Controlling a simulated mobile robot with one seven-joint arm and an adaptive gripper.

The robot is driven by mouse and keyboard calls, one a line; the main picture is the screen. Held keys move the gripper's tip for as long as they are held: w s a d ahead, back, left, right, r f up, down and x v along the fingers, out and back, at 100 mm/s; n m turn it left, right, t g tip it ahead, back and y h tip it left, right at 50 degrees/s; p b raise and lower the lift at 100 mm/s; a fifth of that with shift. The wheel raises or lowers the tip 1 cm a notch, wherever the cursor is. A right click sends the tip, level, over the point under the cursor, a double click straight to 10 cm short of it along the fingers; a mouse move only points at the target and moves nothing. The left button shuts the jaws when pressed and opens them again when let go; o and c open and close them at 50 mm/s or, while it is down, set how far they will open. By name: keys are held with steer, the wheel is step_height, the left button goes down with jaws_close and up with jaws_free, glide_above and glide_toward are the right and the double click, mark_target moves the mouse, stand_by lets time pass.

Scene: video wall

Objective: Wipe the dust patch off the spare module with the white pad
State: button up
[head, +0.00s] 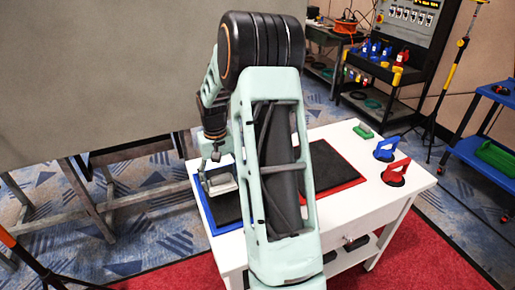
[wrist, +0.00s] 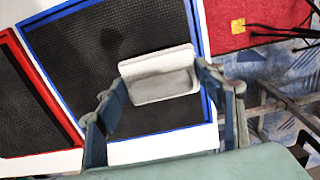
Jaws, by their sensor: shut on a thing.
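My gripper (head: 212,168) is shut on the white pad (head: 221,184), above the black panel in the blue frame (head: 228,210) on the table's left side. In the wrist view the pad (wrist: 160,86) sits between the two fingers (wrist: 158,76), over the same textured black panel (wrist: 75,50). Whether the pad touches the panel, I cannot tell. A darker blotch shows on the panel above and left of the pad in the wrist view; I cannot tell dust from shadow. My arm hides part of the table in the head view.
A red-framed black panel (head: 335,165) lies right of the blue one on the white table (head: 350,205). A green block (head: 363,131), a blue suction handle (head: 386,148) and a red one (head: 396,173) are at the table's right. A big grey panel (head: 100,70) stands at left.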

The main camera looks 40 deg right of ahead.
steer(key=shift+r+p, duration=1.15)
steer(key=shift+r, duration=0.9)
